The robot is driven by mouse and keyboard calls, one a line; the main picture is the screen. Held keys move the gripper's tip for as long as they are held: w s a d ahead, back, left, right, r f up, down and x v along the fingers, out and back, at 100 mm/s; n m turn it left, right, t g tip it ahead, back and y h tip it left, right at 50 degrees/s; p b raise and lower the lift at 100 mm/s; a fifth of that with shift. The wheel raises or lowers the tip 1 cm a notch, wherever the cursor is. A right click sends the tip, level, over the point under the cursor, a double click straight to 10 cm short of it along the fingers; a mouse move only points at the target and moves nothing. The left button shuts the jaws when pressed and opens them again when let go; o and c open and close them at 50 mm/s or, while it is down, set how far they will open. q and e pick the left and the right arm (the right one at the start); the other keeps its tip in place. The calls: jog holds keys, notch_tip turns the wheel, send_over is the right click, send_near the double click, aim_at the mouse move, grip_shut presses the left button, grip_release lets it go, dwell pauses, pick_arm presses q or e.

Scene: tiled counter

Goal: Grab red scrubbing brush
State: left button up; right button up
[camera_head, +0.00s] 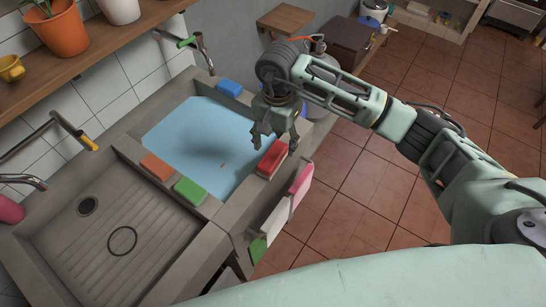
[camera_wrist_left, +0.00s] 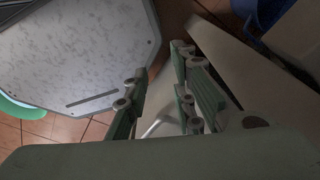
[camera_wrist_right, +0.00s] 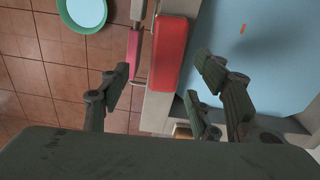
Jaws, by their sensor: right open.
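The red scrubbing brush (camera_head: 272,157) lies on the rim of the water-filled sink, at its right edge in the head view. It also shows in the right wrist view (camera_wrist_right: 169,53) as a long red block between the fingers. My right gripper (camera_head: 275,139) is open and points down, just above and behind the brush, with nothing held. In the right wrist view its fingers (camera_wrist_right: 163,78) stand apart on both sides of the brush. My left gripper (camera_wrist_left: 158,88) shows only in its own wrist view, with its fingers apart and nothing between them.
Green (camera_head: 190,191), orange (camera_head: 156,166) and blue (camera_head: 229,88) sponges lie on the sink's rim. Pink (camera_head: 301,178) and white (camera_head: 276,218) items hang on the counter's front side. Taps (camera_head: 200,52) stand along the wall. The tiled floor (camera_head: 370,190) is open at right.

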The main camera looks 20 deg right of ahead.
aim_at(273, 154)
jog(key=f+p, duration=0.1)
jog(key=f, duration=0.1)
jog(key=a+f+p, duration=0.1)
jog(key=f, duration=0.2)
jog(key=shift+a+f+p, duration=0.1)
jog(key=shift+f+p, duration=0.1)
jog(key=shift+p, duration=0.15)
jog(key=shift+w+f, duration=0.1)
jog(key=shift+f, duration=0.4)
jog(key=c, duration=1.3)
jog(key=shift+r, duration=0.1)
